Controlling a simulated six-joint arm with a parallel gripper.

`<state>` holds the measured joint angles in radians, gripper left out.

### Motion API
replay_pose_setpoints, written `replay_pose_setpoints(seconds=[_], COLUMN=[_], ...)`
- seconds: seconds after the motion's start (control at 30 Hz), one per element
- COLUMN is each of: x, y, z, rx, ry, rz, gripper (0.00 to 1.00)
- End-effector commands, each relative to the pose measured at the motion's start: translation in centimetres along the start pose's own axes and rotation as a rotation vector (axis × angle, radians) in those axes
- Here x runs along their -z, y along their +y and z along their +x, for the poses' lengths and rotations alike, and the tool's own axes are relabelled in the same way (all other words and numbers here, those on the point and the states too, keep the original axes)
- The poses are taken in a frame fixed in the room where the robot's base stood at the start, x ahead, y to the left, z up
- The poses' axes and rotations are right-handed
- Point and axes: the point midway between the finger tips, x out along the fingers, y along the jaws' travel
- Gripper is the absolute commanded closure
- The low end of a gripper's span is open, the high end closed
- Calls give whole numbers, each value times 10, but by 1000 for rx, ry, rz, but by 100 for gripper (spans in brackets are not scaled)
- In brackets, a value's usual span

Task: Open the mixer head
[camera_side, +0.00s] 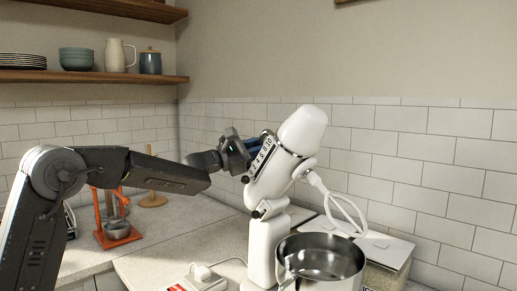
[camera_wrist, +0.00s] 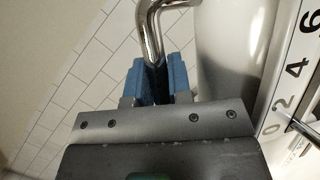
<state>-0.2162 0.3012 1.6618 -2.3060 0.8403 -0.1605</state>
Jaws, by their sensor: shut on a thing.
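The white stand mixer's head (camera_side: 303,130) is tilted steeply up on its column (camera_side: 268,240), with the number scale on its side facing my gripper. Its white whisk (camera_side: 345,212) points down to the right. The steel bowl (camera_side: 320,262) stands below, in front of the column. My gripper (camera_side: 256,141) is at the left side of the head. In the wrist view, the blue fingers of my gripper (camera_wrist: 164,78) are shut on a bent chrome rod (camera_wrist: 150,28) beside the white head (camera_wrist: 232,45). The rod's far end is out of that view.
An orange-framed item (camera_side: 117,231) and a wooden stand (camera_side: 152,200) are on the counter behind my arm. A white box with a cable (camera_side: 197,278) lies in front. A lidded container (camera_side: 388,252) stands right of the bowl. Shelves (camera_side: 95,77) with dishes hang upper left.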

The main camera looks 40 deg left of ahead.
Motion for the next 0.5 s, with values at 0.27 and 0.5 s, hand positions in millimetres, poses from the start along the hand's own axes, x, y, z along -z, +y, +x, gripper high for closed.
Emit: replay_pose_setpoints(seconds=[0.27, 0.5], x=[0, 0], y=[0, 0], z=[0, 0], rx=[0, 0], ry=[2, 1], rz=[2, 2], gripper=[100, 62])
